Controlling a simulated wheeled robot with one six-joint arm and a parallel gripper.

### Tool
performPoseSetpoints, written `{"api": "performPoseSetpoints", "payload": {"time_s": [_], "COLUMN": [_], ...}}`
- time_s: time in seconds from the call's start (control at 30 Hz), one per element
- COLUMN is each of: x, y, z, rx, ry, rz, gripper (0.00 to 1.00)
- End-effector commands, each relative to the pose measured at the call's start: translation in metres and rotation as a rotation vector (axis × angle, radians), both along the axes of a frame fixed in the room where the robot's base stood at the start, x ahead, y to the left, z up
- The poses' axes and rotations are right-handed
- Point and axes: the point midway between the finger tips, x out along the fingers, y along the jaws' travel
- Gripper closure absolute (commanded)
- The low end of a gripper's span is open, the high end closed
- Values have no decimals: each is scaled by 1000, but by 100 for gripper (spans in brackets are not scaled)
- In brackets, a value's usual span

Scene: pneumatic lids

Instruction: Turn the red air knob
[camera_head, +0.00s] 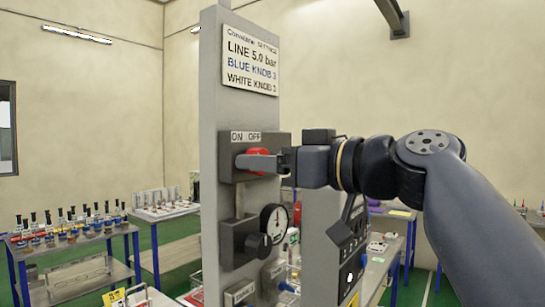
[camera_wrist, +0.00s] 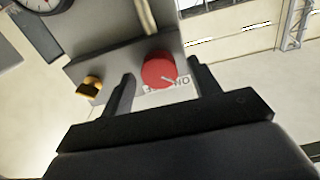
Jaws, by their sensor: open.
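The red air knob (camera_head: 258,152) is on a grey box on the upright grey panel, under an "ON OFF" label (camera_head: 246,137). In the head view a finger of my gripper (camera_head: 262,163) crosses in front of it and hides its middle. In the wrist view the round red knob (camera_wrist: 158,68) shows between the two spread fingers of my gripper (camera_wrist: 163,72). A white mark on its face points to the lower right, towards the label. The gripper is open; I cannot tell whether a finger touches the knob.
A brass fitting (camera_wrist: 90,88) sticks out left of the fingers in the wrist view. Below the knob are a pressure gauge (camera_head: 274,222) and a dark regulator block (camera_head: 239,243). A sign (camera_head: 250,62) is above. A bench with several bottles (camera_head: 75,243) stands at left.

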Motion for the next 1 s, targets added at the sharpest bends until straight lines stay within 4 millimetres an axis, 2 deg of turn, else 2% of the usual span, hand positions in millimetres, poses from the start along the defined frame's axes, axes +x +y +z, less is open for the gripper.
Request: {"api": "performPoseSetpoints", "payload": {"time_s": [0.2,0.73,1.0], "x": [0,0,0], "y": [0,0,0], "z": [0,0,0], "rx": [0,0,13], "ry": [0,0,22], "rz": [0,0,0], "gripper": [43,86,86]}}
